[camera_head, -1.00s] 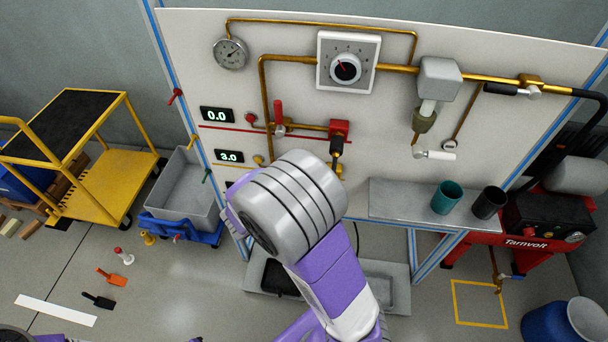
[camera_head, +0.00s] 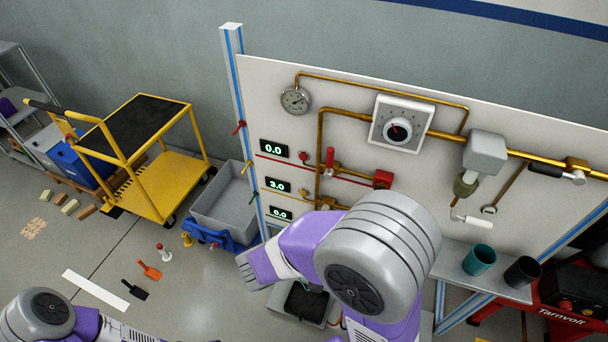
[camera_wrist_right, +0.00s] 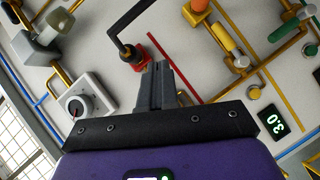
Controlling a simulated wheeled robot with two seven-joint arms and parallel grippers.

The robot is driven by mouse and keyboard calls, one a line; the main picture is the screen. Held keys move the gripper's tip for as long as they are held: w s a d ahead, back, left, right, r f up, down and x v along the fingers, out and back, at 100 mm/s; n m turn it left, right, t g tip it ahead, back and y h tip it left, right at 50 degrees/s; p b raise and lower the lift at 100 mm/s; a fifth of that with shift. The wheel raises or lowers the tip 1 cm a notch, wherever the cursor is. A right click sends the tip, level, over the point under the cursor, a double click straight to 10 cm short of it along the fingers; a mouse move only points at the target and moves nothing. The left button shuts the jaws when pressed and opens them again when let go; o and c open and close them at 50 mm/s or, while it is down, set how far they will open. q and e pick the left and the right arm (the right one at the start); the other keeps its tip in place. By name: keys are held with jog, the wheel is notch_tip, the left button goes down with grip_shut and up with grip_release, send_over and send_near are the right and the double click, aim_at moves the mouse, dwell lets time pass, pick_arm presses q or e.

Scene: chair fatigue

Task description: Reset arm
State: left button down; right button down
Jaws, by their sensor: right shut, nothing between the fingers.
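My right arm (camera_head: 380,250) reaches up in front of the white panel (camera_head: 350,85) in the head view, its large grey joint covering the panel's lower middle. In the right wrist view my right gripper (camera_wrist_right: 160,75) has its grey fingers together with nothing between them. The fingertips point toward the panel, near a red fitting with a black bent lever (camera_wrist_right: 128,48) in the picture; contact cannot be told. My left arm (camera_head: 50,320) shows only at the lower left corner of the head view, and its gripper is out of view.
The panel carries a gauge (camera_head: 295,100), a dial (camera_head: 397,130), brass pipes and displays (camera_head: 274,148). A metal shelf with a teal cup (camera_head: 479,260) and a dark cup (camera_head: 522,272) is at right. A yellow cart (camera_head: 170,185) and grey bin (camera_head: 226,212) stand left.

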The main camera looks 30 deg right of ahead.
jog(key=s+a+f+n+g+y, duration=0.1)
jog(key=s+a+f+g+y, duration=0.15)
jog(key=f, duration=0.45)
jog(key=s+a+f+n+g+y, duration=0.1)
jog(key=s+f+g+y, duration=0.2)
jog(key=f, duration=0.4)
jog(key=s+a+f+n+g+y, duration=0.1)
jog(key=s+a+f+y, duration=0.1)
jog(key=f+y, duration=0.35)
jog(key=w+a+f+m+t+y+p, duration=0.1)
jog(key=w+a+f+m+t+y, duration=0.1)
jog(key=a+f+y, duration=0.5)
jog(key=a+f+m+t, duration=0.1)
jog(key=a+f+t, duration=0.1)
jog(key=a+f, duration=0.2)
notch_tip(320, 180, down, 4)
jog(key=shift+w+a+r+y, duration=0.15)
jog(key=shift+a+r+y, duration=0.05)
jog(key=shift+y, duration=0.2)
